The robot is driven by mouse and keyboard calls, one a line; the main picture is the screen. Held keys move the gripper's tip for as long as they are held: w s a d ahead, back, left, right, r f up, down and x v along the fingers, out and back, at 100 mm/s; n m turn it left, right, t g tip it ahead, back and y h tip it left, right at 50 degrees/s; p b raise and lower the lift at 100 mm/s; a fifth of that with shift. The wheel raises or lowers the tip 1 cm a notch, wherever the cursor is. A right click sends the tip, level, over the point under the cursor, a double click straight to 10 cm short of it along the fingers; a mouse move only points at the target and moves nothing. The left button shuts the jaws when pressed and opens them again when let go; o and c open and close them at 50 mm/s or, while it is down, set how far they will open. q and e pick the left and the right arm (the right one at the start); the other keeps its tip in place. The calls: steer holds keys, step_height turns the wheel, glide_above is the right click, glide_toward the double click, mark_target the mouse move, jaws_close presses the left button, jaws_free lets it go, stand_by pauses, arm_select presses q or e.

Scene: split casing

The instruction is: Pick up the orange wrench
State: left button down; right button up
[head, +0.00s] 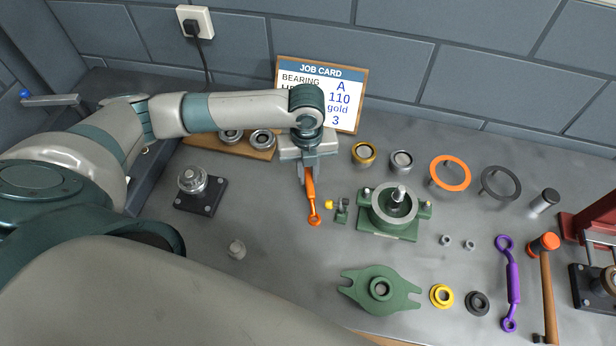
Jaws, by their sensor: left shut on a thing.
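The orange wrench (311,199) is in the middle of the head view, with its ring end toward the front of the bench. My left gripper (309,171) points down at the wrench's far end and is shut on it. The jaws hide that end of the wrench. I cannot tell whether the wrench still touches the bench. My right gripper is not in view.
A small green piece with a yellow knob (341,209) stands just right of the wrench. The green casing (389,214) is further right. A bearing board (262,154) and the job card (345,100) are behind. Bench left of the wrench is mostly clear.

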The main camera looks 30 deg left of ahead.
mark_target(308, 176)
arm_select(q)
steer(key=shift+r, duration=0.15)
